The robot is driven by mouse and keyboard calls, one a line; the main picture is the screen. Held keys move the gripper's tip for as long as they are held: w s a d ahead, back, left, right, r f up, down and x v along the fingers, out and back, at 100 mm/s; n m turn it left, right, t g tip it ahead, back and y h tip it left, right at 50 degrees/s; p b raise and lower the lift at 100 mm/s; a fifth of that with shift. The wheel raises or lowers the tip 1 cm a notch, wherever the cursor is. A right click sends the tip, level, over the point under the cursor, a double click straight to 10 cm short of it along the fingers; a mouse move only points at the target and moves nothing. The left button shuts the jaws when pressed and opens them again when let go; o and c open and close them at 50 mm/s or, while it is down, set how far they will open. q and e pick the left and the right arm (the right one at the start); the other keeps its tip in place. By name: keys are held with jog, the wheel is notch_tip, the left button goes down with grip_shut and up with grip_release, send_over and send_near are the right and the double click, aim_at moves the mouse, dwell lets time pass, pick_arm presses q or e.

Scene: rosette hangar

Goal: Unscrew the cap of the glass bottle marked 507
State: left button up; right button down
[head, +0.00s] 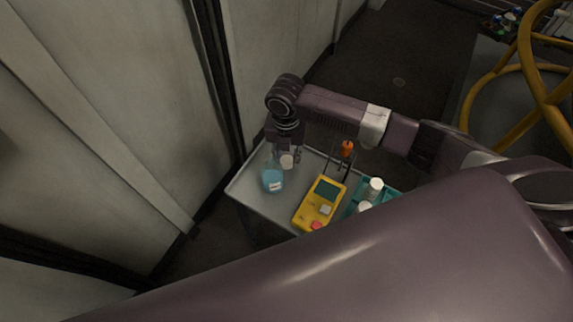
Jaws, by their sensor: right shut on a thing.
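A glass bottle (272,180) with blue liquid and a small white label stands near the left corner of a light grey tray-like surface. The label's number is too small to read. A white cap (287,161) shows at the upper right of the bottle, at the fingers of my right gripper (286,157). The gripper points down from above and is shut on the cap. I cannot tell whether the cap still touches the bottle neck, which is hidden or too small. My left gripper is not in view.
The light grey surface (246,190) also carries a yellow device (309,211) with a dark screen, an orange-topped item (347,149) and a teal tray (385,195) with white-capped containers. Pale wall panels (120,100) stand close on the left. Yellow hoses (525,60) hang at the upper right.

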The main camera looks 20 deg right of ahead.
aim_at(287, 161)
jog(key=shift+f, duration=2.1)
jog(key=shift+f, duration=0.1)
jog(key=c, duration=1.5)
grip_release()
jog(key=shift+c, duration=0.2)
